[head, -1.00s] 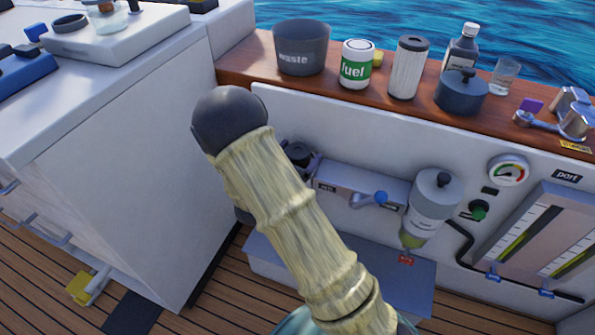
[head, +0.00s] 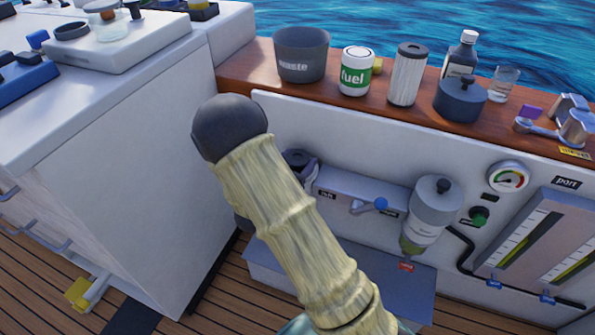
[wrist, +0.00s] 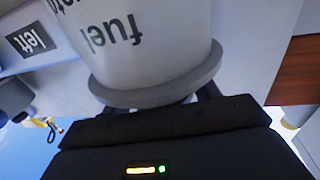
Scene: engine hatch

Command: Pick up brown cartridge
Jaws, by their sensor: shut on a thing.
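I see no clearly brown cartridge. A pale ribbed cartridge with dark ends (head: 407,75) stands on the wooden shelf (head: 355,98) in the head view. In the wrist view, a large white canister marked "fuel" (wrist: 150,45), lettering upside down, fills the top above a wide grey rim (wrist: 160,88). My gripper (wrist: 205,92) is just below that rim and appears shut on the canister's lower part; the contact is mostly hidden.
The shelf also holds a waste bin (head: 301,56), a fuel can (head: 356,72), a dark lidded pot (head: 460,98), a bottle (head: 461,56) and a glass (head: 503,84). A white cabinet (head: 140,170) stands left. A hanging bowl unit (head: 436,207) and gauge (head: 508,177) occupy the wall.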

